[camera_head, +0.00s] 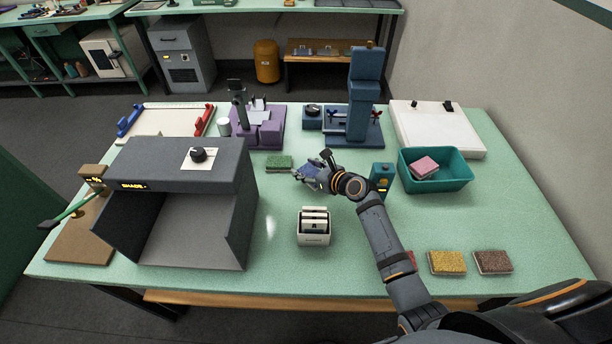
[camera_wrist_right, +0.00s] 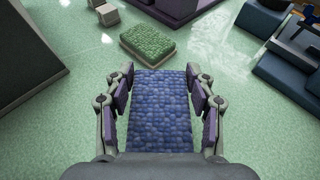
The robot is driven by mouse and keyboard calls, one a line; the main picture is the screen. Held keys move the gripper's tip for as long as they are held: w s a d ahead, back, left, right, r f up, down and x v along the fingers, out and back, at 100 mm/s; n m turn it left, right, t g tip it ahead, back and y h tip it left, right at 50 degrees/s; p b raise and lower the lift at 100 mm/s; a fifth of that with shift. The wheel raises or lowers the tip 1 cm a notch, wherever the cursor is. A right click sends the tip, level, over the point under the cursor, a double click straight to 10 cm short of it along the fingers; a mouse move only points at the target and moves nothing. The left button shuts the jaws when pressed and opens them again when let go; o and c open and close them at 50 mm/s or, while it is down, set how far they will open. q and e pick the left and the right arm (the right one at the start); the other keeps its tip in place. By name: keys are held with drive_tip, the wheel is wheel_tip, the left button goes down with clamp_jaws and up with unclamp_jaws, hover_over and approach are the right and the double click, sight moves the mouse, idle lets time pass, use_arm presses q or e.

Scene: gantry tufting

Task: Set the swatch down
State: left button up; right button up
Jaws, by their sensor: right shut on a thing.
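My right gripper (camera_head: 314,176) is shut on a blue tufted swatch (camera_wrist_right: 158,112), which lies between its two fingers in the right wrist view. In the head view the blue swatch (camera_head: 309,170) shows only in part at the fingertips. A green swatch (camera_head: 279,162) lies flat on the pale green table just beyond and left of the gripper; it also shows ahead of the fingers in the right wrist view (camera_wrist_right: 149,40). I cannot tell the exact gap between the held swatch and the table. My left gripper is not in view.
A grey shade box (camera_head: 190,225) stands at left. A purple machine (camera_head: 262,130) and a blue press (camera_head: 361,105) stand behind. A teal bin (camera_head: 437,180) holds a pink swatch. A white holder (camera_head: 314,235), yellow swatch (camera_head: 447,262) and brown swatch (camera_head: 492,262) are nearer.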

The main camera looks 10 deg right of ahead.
drive_tip(key=shift+w+f, duration=0.2)
drive_tip(key=shift+f, duration=1.65)
drive_tip(key=o, duration=0.9)
drive_tip(key=shift+o, duration=0.2)
